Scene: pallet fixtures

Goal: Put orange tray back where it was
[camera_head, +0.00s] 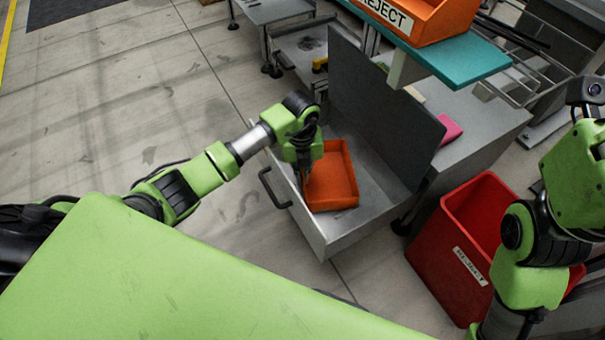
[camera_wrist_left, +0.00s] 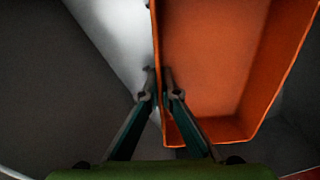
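The orange tray (camera_head: 338,182) is a shallow open box, empty as far as I can see, inside the open grey drawer (camera_head: 345,233). My left gripper (camera_head: 306,182) reaches down at the tray's left wall. In the left wrist view the orange tray (camera_wrist_left: 215,60) fills the upper right, and the left gripper (camera_wrist_left: 159,82) has one finger on each side of its wall, the tips close together on it. Whether the tray touches the drawer floor is hard to tell. My right arm shows at the right edge, but its gripper is out of view.
A dark upright panel (camera_head: 375,110) stands along the drawer's far side. A labelled red bin (camera_head: 450,240) stands on the floor to the right. An orange reject bin (camera_head: 425,18) sits on a teal shelf (camera_head: 470,60) above. Floor left of the drawer is clear.

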